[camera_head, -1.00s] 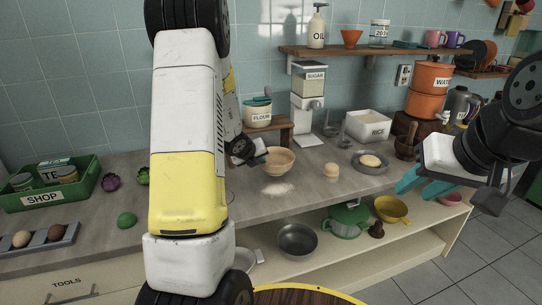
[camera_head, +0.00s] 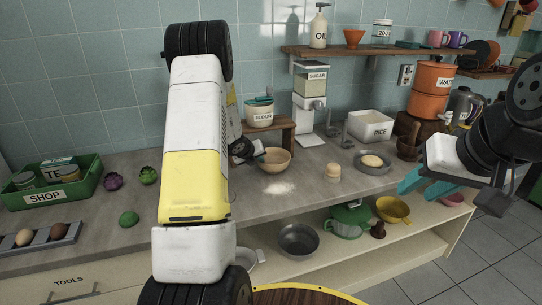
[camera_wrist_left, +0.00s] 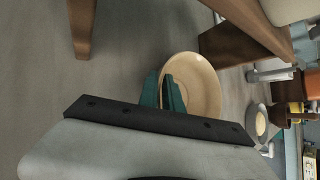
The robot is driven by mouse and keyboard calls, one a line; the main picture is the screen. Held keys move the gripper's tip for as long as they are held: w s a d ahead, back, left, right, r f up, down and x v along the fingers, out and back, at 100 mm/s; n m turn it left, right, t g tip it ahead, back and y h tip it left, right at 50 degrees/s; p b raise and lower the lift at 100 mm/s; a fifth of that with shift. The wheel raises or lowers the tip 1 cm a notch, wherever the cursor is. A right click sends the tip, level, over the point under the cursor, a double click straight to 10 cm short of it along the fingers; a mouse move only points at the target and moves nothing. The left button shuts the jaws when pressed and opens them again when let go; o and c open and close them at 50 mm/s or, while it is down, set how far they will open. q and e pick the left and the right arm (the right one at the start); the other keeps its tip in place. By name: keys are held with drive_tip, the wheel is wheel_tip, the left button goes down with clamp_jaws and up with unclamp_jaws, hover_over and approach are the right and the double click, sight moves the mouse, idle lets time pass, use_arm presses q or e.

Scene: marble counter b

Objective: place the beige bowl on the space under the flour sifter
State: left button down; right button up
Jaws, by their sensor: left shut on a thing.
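The beige bowl (camera_head: 276,161) is upright at the middle of the counter, just behind a white powder patch (camera_head: 278,188). My left gripper (camera_head: 258,150) is shut on the left side of its rim. In the left wrist view the teal fingers (camera_wrist_left: 169,94) pinch the rim of the bowl (camera_wrist_left: 203,82). The container labelled FLOUR (camera_head: 261,113) stands on a small wooden stand (camera_head: 283,129) behind the bowl; my left arm hides part of the stand. Whether the bowl touches the counter is unclear. My right gripper (camera_head: 417,182) is open and empty at the right.
The white sugar dispenser (camera_head: 309,95) stands right of the stand. A bun (camera_head: 333,171) and a grey plate with another bun (camera_head: 372,161) lie to the right. A green SHOP crate (camera_head: 44,184) is at far left. Open shelving lies below the counter.

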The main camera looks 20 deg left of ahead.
use_arm(q)
drive_tip(key=c, duration=2)
unclamp_jaws()
drive_tip(key=shift+f, duration=0.15)
drive_tip(key=o, duration=0.5)
